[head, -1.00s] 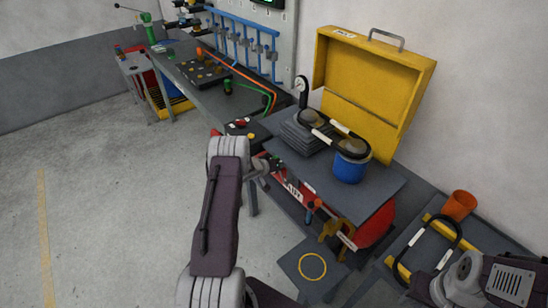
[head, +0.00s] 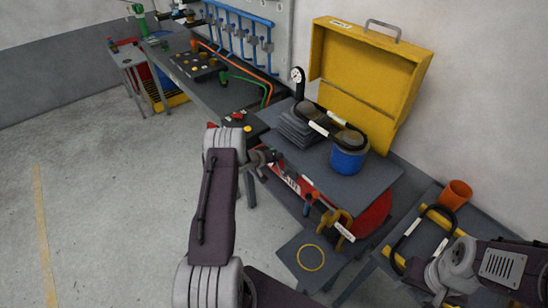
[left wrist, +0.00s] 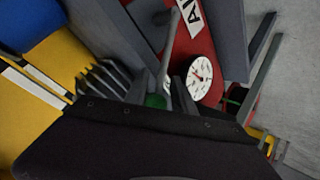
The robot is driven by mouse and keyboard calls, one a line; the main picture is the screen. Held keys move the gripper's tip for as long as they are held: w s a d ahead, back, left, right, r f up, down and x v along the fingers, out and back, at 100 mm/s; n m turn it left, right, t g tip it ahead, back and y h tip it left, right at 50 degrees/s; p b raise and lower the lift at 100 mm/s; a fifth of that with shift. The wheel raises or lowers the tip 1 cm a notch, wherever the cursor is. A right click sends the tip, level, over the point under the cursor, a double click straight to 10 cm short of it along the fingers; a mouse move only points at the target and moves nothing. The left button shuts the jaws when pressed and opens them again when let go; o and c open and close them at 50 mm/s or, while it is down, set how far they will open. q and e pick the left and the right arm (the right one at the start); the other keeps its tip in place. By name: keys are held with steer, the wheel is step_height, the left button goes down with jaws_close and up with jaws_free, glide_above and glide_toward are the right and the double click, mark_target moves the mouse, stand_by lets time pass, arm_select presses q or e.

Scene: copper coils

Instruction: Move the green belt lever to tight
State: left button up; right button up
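In the left wrist view a small green part (left wrist: 155,101), perhaps the belt lever's grip, shows low in the middle at the end of a grey bar, close in front of my left gripper. Its full shape and the tight mark are hidden. In the head view my left gripper (head: 265,157) is at the red compressor (head: 375,215), by the near edge of the grey top. Its fingers are too small and covered to read. My right gripper (head: 420,275) is low at the right, by a tray with yellow bars; its opening is unclear.
A white round gauge (left wrist: 201,78) sits close right of the green part. An orange cup (head: 455,195) stands at the right. The floor at left is clear.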

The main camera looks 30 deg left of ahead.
arm_select(q)
steer(key=v, duration=0.9)
steer(key=shift+a, duration=0.1)
